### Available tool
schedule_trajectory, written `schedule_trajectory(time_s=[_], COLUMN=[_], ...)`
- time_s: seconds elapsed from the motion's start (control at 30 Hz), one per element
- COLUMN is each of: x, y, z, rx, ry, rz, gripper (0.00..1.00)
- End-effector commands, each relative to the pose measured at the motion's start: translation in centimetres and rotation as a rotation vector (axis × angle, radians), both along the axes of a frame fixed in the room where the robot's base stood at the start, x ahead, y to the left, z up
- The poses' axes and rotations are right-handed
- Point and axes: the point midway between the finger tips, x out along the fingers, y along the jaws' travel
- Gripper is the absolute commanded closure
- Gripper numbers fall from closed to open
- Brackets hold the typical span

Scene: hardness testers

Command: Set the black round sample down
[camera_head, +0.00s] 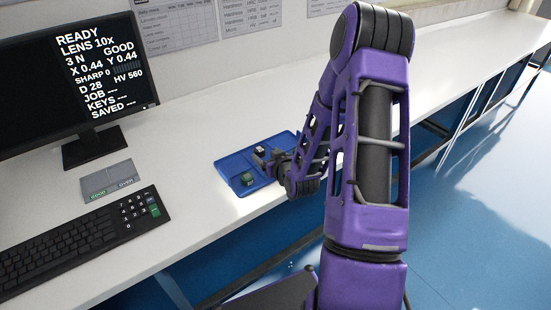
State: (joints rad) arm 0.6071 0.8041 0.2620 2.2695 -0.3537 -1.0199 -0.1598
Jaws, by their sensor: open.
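A blue tray (233,163) lies on the white bench near its front edge. My gripper (260,161) is over the tray, with its jaws open. A small dark piece with a greenish top (248,180) sits in the front part of the tray, just in front of the jaws. A small dark piece with a pale top (260,149) is in the back part, close behind the jaws. At this size I cannot tell which piece is the black round sample. My gripper and arm hide the right part of the tray.
A monitor (70,70) showing READY stands at the back left. A grey tray (107,181) marked GOOD and OVER lies before it, with a keyboard (60,245) in front. The bench (190,130) is clear between monitor and blue tray.

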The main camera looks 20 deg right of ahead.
Motion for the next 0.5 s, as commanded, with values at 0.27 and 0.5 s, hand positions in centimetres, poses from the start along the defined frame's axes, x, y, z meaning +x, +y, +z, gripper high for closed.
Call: schedule_trajectory(time_s=[0.27, 0.5], x=[-5.3, -7.0], y=[0.0, 0.0], z=[2.6, 3.4], rx=[-0.002, -0.001], ry=[-0.005, -0.006], rz=[-0.001, -0.001], gripper=[0.24, 0.24])
